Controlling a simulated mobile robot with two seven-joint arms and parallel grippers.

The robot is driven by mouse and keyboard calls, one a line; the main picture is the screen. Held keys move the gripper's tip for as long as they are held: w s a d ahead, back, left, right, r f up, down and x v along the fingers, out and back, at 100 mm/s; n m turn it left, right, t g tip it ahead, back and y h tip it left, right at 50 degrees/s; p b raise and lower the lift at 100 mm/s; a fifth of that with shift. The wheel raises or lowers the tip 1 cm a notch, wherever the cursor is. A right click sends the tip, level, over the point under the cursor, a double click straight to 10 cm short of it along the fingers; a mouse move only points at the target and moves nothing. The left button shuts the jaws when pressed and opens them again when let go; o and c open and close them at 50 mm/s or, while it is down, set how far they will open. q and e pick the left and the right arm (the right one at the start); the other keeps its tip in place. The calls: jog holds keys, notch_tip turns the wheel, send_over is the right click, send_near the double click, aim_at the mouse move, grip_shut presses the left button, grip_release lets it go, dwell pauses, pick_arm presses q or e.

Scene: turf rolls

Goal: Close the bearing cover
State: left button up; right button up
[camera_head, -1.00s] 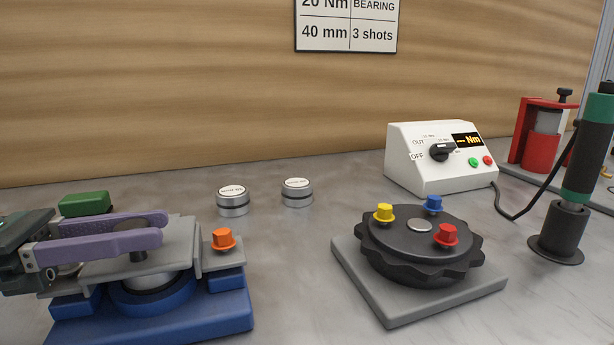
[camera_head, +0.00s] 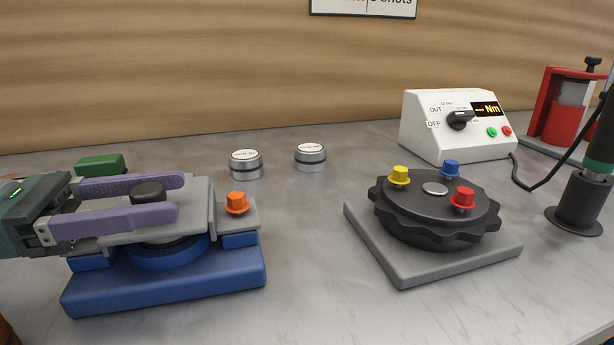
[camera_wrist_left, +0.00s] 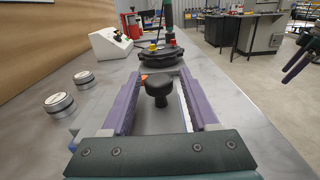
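The grey bearing cover (camera_head: 197,215) lies roughly level over the blue bearing housing (camera_head: 190,286). A black knob (camera_head: 148,191) stands on the cover, and it also shows in the left wrist view (camera_wrist_left: 158,90). An orange knob (camera_head: 237,203) sits at the housing's right end, beside the cover's edge. My left gripper (camera_head: 180,195) is open, with its purple fingers on either side of the black knob. The left wrist view shows gaps between the knob and both fingers. A dark shape at that view's right edge looks like my right gripper (camera_wrist_left: 290,72); its opening is unclear.
Two silver cylinders (camera_head: 246,164) (camera_head: 310,157) stand behind the housing. A black lobed disc (camera_head: 436,212) with coloured knobs sits on a grey plate at right. Behind it are a white control box (camera_head: 450,143) and a red press (camera_head: 565,115). The middle counter is clear.

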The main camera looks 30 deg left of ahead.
pick_arm(q)
jog(key=shift+o, duration=0.3)
jog(key=shift+r, duration=0.3)
notch_tip(320, 180, up, 19)
jog(key=p, duration=0.4)
jog(key=shift+r+p, duration=0.2)
jog(key=shift+p, duration=0.15)
